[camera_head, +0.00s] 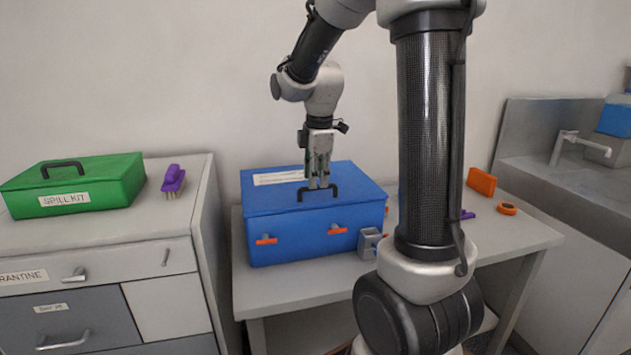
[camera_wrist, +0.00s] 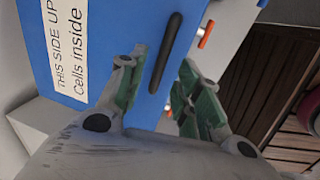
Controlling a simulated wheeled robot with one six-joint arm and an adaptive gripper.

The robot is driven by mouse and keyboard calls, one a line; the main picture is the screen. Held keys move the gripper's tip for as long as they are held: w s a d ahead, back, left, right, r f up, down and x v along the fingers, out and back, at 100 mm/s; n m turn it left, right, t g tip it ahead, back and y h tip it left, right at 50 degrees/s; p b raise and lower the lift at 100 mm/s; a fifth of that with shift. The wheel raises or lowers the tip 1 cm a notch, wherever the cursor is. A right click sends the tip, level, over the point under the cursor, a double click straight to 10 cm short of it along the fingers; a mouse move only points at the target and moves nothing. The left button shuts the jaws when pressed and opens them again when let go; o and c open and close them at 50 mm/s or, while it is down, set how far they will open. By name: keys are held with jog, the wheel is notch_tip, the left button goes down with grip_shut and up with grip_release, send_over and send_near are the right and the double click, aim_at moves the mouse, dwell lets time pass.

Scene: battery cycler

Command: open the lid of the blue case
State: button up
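The blue case (camera_head: 290,225) stands on the table with its lid shut and a white label on top. A dark handle (camera_head: 335,192) is on the lid near the front edge; it also shows in the wrist view (camera_wrist: 167,50). Two orange latches, left (camera_head: 266,239) and right (camera_head: 338,230), are on the front face; I cannot tell whether they are fastened. My gripper (camera_head: 318,184) points down over the handle. In the wrist view its fingers (camera_wrist: 160,82) are apart, one on each side of the handle, with gaps visible. Contact with the lid cannot be told.
A small grey holder (camera_head: 370,241) stands beside the case's front right corner. An orange block (camera_head: 481,182) and an orange ring (camera_head: 507,208) lie farther right on the table (camera_head: 285,292). A green spill kit (camera_head: 105,187) and purple brush (camera_head: 173,179) sit on the left cabinet. A sink is at right.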

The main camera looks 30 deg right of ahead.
jog(key=shift+w+f, duration=0.15)
jog(key=shift+f, duration=0.85)
grip_shut()
